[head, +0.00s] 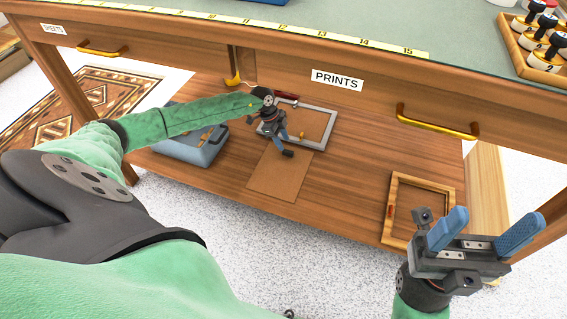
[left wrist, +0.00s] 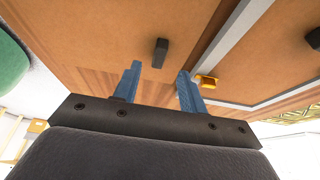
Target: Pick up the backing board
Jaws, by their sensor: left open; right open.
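The backing board (head: 275,182) is a flat brown panel lying on the wooden lower shelf under the table. A small dark block (head: 288,153) stands at its far part; it also shows on the brown surface in the left wrist view (left wrist: 161,52). My left gripper (head: 283,139) is open over the board's far end, beside the grey frame. In the left wrist view its blue fingers (left wrist: 158,80) are apart, with the block just beyond them and nothing held. My right gripper (head: 482,232) is open and empty at the front right, away from the board.
A grey frame (head: 327,110) with a brown inside lies behind the board. A yellow piece (left wrist: 207,82) is on its edge. A blue case (head: 190,148) is left on the shelf, a wooden frame (head: 391,222) right. The drawer front marked PRINTS (head: 337,80) overhangs the shelf.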

